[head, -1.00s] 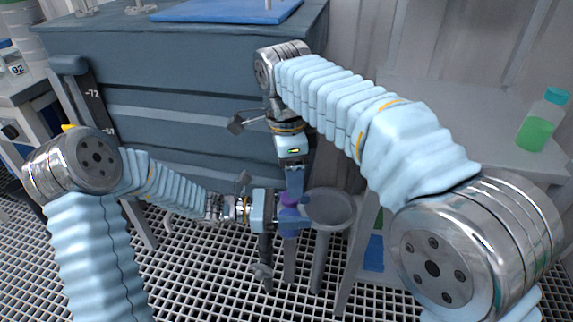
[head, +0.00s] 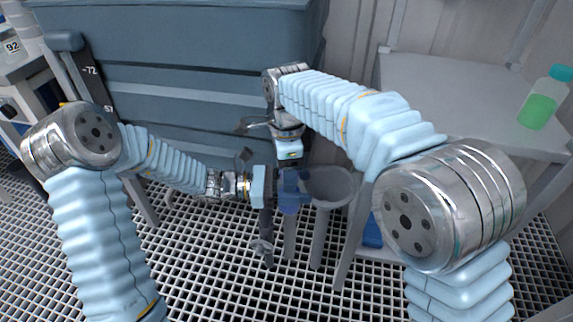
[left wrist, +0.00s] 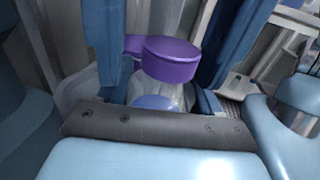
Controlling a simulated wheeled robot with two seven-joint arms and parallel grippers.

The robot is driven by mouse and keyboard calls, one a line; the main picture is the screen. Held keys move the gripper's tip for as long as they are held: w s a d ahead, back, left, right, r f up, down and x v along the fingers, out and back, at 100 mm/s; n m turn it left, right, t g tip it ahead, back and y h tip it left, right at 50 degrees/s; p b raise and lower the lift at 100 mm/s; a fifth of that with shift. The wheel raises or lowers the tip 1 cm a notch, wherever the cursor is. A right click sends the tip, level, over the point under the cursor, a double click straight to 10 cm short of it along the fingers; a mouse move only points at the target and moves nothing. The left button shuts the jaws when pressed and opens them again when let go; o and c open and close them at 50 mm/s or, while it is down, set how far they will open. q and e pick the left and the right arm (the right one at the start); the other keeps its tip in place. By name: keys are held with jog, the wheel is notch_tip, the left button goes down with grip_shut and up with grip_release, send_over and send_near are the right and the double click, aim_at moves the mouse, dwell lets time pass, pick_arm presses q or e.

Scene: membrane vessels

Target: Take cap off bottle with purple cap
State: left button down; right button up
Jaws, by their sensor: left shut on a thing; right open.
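The bottle (head: 288,207) shows as a small bluish body at the left gripper in the head view. In the left wrist view its purple cap (left wrist: 172,60) is on top of a clear body with blue inside (left wrist: 157,102). My left gripper (head: 285,188) is shut on the bottle and holds it upright, or nearly so. My right gripper (head: 291,170) points down just above it, open. Blue fingers stand on both sides of the cap in the left wrist view; I cannot tell whether they touch it. The grippers hide the cap in the head view.
A round grey stand (head: 330,187) is close beside the grippers on the right. A grey drawer cabinet (head: 180,50) is behind. A bottle with green liquid and a teal cap (head: 545,98) stands on the right-hand bench (head: 450,85). Grating floor lies below.

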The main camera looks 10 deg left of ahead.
jog(key=shift+c, duration=0.4)
jog(key=c, duration=0.9)
jog(key=n, duration=0.3)
jog(key=shift+r, duration=0.1)
jog(key=shift+c, duration=0.5)
jog(key=o, duration=1.2)
jog(key=shift+c, duration=0.2)
jog(key=shift+s, duration=0.15)
